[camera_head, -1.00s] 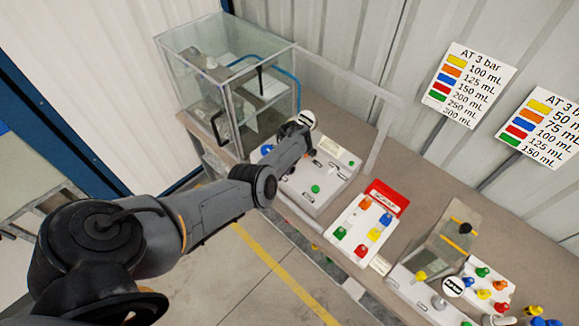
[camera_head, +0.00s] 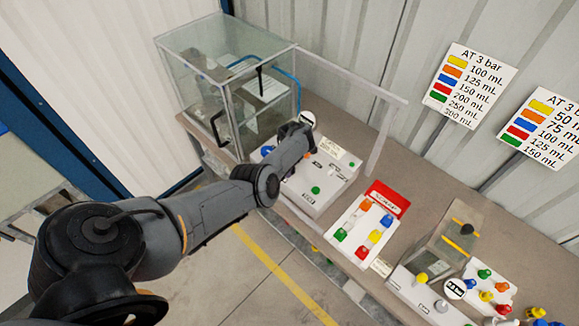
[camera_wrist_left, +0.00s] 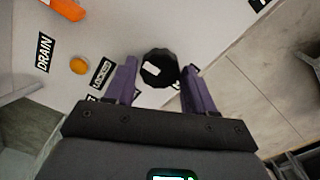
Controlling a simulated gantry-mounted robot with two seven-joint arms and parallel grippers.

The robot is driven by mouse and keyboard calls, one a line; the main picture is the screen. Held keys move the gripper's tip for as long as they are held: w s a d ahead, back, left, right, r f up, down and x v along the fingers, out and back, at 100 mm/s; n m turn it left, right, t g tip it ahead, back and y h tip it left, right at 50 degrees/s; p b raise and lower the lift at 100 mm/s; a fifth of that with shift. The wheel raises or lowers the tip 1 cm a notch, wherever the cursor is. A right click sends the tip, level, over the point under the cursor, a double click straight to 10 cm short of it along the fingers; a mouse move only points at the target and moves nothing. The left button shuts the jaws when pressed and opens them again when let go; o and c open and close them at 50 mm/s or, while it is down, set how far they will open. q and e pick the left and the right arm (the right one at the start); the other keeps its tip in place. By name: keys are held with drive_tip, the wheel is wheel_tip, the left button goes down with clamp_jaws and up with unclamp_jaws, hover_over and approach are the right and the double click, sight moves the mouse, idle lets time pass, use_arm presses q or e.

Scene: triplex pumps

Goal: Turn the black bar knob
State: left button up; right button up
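The black knob (camera_wrist_left: 160,70), with a white mark on its top, shows in the left wrist view on a light panel. My left gripper (camera_wrist_left: 160,64) has its two purple fingers spread apart, one on each side of the knob. I see gaps between the fingers and the knob; their height relative to it is hard to tell. In the head view, my left gripper (camera_head: 298,134) is over the white control box (camera_head: 320,180), and the arm hides the knob there. My right gripper is not in view.
On the box, the wrist view shows an orange button (camera_wrist_left: 79,66) and a DRAIN label (camera_wrist_left: 44,52). A glass tank (camera_head: 230,85) stands behind left. A panel with coloured knobs (camera_head: 362,228) and a red sign (camera_head: 387,197) sit to the right.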

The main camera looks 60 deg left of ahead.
use_arm(q)
drive_tip(key=shift+o, duration=1.2)
wheel_tip(320, 180, up, 11)
drive_tip(key=p, duration=0.3)
drive_tip(key=shift+f, duration=0.1)
